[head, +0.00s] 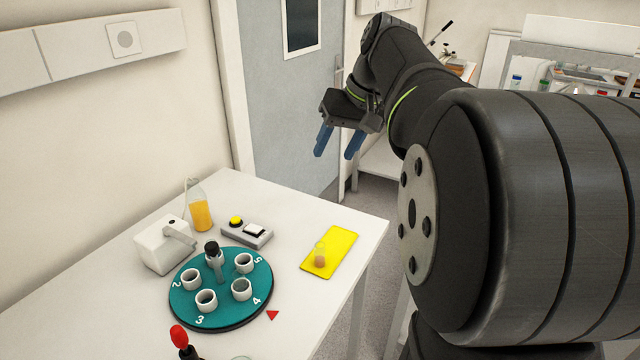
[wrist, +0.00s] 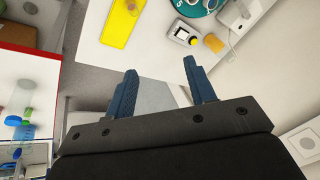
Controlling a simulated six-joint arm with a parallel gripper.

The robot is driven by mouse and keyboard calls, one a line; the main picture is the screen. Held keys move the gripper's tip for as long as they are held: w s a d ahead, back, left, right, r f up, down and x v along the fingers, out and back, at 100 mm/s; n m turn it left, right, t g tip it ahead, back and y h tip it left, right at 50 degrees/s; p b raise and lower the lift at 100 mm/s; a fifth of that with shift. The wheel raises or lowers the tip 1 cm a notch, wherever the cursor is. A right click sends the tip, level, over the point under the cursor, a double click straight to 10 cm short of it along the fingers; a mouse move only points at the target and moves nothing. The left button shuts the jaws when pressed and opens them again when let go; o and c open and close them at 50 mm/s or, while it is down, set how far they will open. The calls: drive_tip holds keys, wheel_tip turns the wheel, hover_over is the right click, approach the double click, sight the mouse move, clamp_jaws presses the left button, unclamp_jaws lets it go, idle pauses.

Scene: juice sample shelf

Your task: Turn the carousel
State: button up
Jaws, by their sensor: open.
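The carousel (head: 222,303) is a round teal disc on the white table in the head view, with numbers 2, 3, 4 and 5 legible on its rim. Several white ring-shaped cups stand on it, and an upright post with a black knob (head: 212,248) rises near its back. A red triangle (head: 272,315) lies on the table by its front-right edge. Part of the carousel shows at the top of the wrist view (wrist: 189,7). My gripper (head: 336,147) is open and empty, raised well above and beyond the table's back right. Its blue fingers also show in the wrist view (wrist: 160,92).
A white device (head: 163,247), a bottle of orange juice (head: 200,210) and a button box (head: 247,231) stand behind the carousel. A yellow mat (head: 340,246) with a small vial (head: 320,255) lies to the right. A red-topped object (head: 179,337) stands in front.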

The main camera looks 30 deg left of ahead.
drive_tip(key=s+a+f+n+h, duration=0.2)
drive_tip(key=s+a+n, duration=0.4)
drive_tip(key=a, duration=0.6)
drive_tip(key=n+h, duration=0.2)
drive_tip(key=n, duration=0.1)
approach(211, 245)
wheel_tip(211, 245, down, 8)
drive_tip(key=shift+s+a+f, duration=0.15)
drive_tip(key=shift+f, duration=0.1)
clamp_jaws()
